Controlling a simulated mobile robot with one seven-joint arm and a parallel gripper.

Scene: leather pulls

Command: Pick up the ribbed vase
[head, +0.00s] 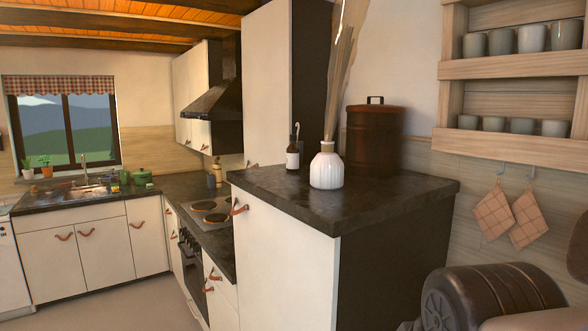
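The white ribbed vase (327,170) stands upright on the dark top of a tall cabinet, near its front edge. Tall pale dried stems (339,75) rise just behind or out of its neck; I cannot tell which. Part of my arm shows at the lower right, well apart from the vase. My gripper is not in the picture.
A dark bottle with a white label (292,158) stands close left of the vase. A brown lidded canister (374,139) is behind it to the right. The dark cabinet top (412,185) is bare at right. Wooden shelves with cups (510,66) hang on the right wall.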

